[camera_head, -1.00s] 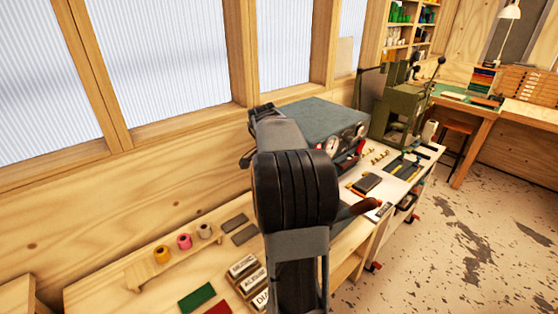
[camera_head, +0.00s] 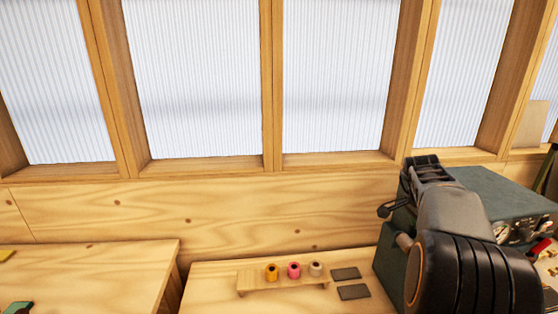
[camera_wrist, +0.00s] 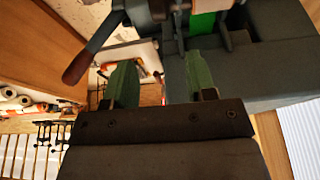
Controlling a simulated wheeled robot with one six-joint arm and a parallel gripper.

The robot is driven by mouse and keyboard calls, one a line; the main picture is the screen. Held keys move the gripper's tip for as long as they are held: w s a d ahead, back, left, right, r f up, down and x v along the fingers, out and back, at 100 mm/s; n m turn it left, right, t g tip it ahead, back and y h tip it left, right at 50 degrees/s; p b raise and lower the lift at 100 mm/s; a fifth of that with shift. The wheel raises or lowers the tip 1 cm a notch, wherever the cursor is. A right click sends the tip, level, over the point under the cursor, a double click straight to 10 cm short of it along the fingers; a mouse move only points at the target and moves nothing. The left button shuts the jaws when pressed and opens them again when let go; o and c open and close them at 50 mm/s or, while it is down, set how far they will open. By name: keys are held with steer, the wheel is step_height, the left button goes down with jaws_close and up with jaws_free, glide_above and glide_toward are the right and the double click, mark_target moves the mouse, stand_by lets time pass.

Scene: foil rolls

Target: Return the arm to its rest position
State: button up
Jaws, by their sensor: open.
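My arm shows at the lower right of the head view, in front of a grey-green machine (camera_head: 490,195); its far end is hidden there. My gripper (camera_wrist: 160,75) shows in the wrist view with its two green fingers apart. I see nothing held between them. Beyond the fingers are dark machine parts and a lever with a red-brown handle (camera_wrist: 80,66); I cannot tell how far they are from the fingertips. An orange roll (camera_head: 271,271), a pink roll (camera_head: 294,270) and a beige roll (camera_head: 316,269) stand on a small wooden rack (camera_head: 262,286) in the head view.
Two dark flat plates (camera_head: 345,273) lie right of the rack on the wooden bench (camera_head: 215,290). Another wooden bench (camera_head: 90,265) stands at the left. A wood wall with windows closes off the back. The bench left of the rack looks clear.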

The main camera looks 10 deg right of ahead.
steer(key=w+d+r+m+t+h, duration=0.2)
steer(key=w+d+r+t+h, duration=0.25)
steer(key=w+d+h, duration=0.2)
steer(key=w+a+n+t+y+b, duration=0.1)
steer(key=w+a+n+t+y, duration=0.25)
steer(key=a, duration=0.55)
steer(key=w+a+n+t+y, duration=0.1)
steer(key=a+n+t+y, duration=0.2)
steer(key=a+n+t, duration=0.45)
steer(key=s+a+f+n+g+y, duration=0.1)
steer(key=s+a+f+g+y, duration=0.15)
steer(key=a, duration=0.35)
steer(key=s+a+f+n+g+y, duration=0.1)
steer(key=s+a+f+g+y, duration=0.15)
steer(key=a, duration=0.35)
steer(key=s+a+f+n+g+b, duration=0.1)
steer(key=s+a+f+n, duration=0.3)
steer(key=s, duration=0.4)
steer(key=s+a+f+n+g+h+b, duration=0.1)
steer(key=s+a+f+n+g, duration=0.3)
steer(key=s, duration=0.5)
steer(key=shift+a, duration=0.45)
steer(key=shift+g, duration=0.25)
steer(key=shift+c, duration=0.8)
steer(key=shift+s, duration=0.2)
